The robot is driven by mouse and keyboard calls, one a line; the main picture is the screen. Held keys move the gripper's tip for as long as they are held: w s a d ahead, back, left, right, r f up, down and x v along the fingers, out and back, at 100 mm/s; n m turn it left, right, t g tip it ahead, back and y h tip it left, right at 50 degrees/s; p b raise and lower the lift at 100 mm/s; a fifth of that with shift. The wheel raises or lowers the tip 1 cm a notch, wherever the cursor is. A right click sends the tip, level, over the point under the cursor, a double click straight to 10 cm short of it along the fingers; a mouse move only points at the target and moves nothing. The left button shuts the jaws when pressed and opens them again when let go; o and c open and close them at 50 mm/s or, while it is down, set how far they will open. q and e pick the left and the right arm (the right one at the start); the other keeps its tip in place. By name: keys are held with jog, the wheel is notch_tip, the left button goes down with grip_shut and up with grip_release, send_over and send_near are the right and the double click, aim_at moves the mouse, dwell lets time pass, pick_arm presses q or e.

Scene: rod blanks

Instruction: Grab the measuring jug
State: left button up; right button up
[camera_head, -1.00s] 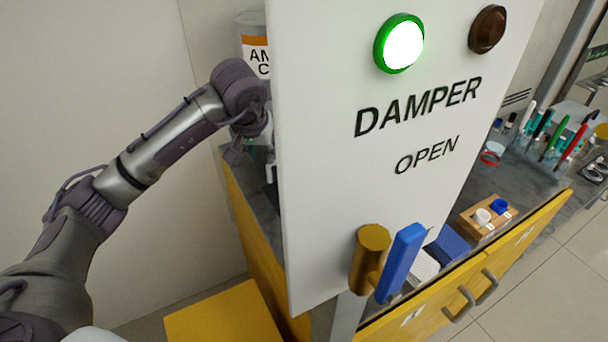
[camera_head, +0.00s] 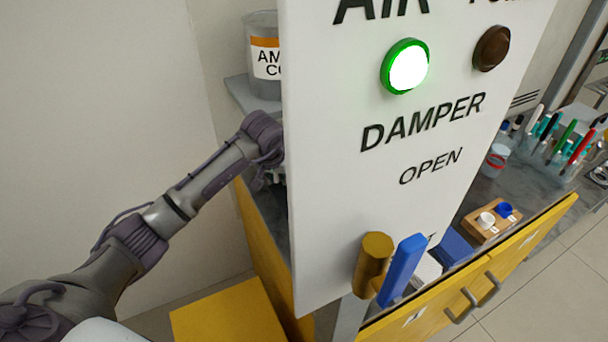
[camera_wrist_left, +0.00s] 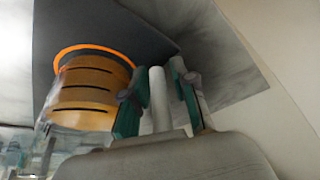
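The measuring jug (camera_wrist_left: 88,92) shows in the left wrist view, left of my fingers. It has an orange rim, an amber body or contents, and dark graduation lines. My left gripper (camera_wrist_left: 158,98) has its green-padded fingers apart. A pale upright bar (camera_wrist_left: 158,92) shows between them; I cannot tell whether it is the jug's handle or whether the fingers touch it. In the head view my left arm reaches behind the white panel, and its gripper (camera_head: 275,176) is mostly hidden at the panel's left edge. The jug is hidden there. My right gripper is not in view.
The white damper panel (camera_head: 340,215) with its gold knob (camera_head: 373,262) and blue handle (camera_head: 402,268) blocks much of the head view. A labelled grey container (camera_head: 263,85) stands behind it. A wooden block (camera_head: 486,225) and several pens are on the counter at right.

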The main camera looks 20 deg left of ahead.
pick_arm(q)
grip_shut()
jog(key=shift+r, duration=0.15)
dwell(0.4)
